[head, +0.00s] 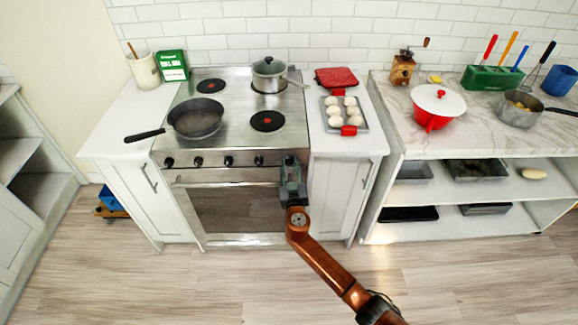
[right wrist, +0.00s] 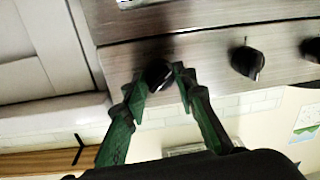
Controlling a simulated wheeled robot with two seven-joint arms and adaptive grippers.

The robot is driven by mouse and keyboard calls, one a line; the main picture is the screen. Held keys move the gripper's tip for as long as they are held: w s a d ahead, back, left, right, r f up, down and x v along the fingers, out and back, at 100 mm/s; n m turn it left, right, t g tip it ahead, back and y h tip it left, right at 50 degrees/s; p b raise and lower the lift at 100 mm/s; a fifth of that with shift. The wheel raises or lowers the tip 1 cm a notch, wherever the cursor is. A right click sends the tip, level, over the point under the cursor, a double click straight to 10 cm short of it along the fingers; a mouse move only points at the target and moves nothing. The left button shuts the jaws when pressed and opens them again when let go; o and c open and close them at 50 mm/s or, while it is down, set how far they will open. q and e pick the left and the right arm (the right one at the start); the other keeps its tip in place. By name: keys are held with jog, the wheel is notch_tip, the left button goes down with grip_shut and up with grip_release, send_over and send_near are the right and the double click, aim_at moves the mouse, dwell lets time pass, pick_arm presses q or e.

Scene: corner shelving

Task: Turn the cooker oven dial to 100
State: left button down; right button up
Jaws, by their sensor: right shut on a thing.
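The steel cooker (head: 180,178) stands in the middle of the head view, with a row of black dials on its front panel above the oven door (head: 238,208). My right gripper (head: 290,164) is at the right end of this panel and hides the dial there in the head view. In the right wrist view, the green fingers of my right gripper (right wrist: 158,80) are closed around a black dial (right wrist: 157,74), one on each side. Its marking cannot be read. Two further dials, the nearer one (right wrist: 246,61) among them, show to the right. My left gripper is out of view.
A frying pan (head: 197,118) and a lidded pot (head: 268,72) stand on the hob. A baking tray with rolls (head: 344,114) lies on the right counter (head: 362,138). The floor (head: 220,285) in front of the cooker is clear except for my right arm above it.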

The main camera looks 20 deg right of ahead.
jog(key=n, duration=0.4)
jog(key=shift+a+r+n+p, duration=0.1)
jog(key=shift+r+n+p, duration=0.05)
jog(key=shift+n+p, duration=0.2)
jog(key=n+p, duration=0.1)
jog(key=n, duration=0.5)
jog(key=shift+r+g+p, duration=0.1)
jog(key=shift+g+p, duration=0.25)
jog(key=shift+g, duration=0.05)
jog(key=n+h+p, duration=0.1)
jog(key=n+p, duration=0.1)
jog(key=n, duration=0.4)
jog(key=shift+a, duration=0.1)
jog(key=n+p, duration=0.1)
jog(key=n, duration=0.2)
jog(key=shift+w+p, duration=0.1)
jog(key=shift+p, duration=0.2)
pick_arm(q)
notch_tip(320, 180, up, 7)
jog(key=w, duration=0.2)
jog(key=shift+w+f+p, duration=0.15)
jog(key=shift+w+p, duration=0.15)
jog(key=shift+p, duration=0.1)
pick_arm(e)
jog(key=shift+n+h, duration=0.3)
jog(key=shift+n, duration=0.95)
jog(key=shift+a, duration=0.1)
jog(key=o, duration=1.1)
jog(key=shift+f, duration=0.2)
jog(key=shift+o, duration=0.3)
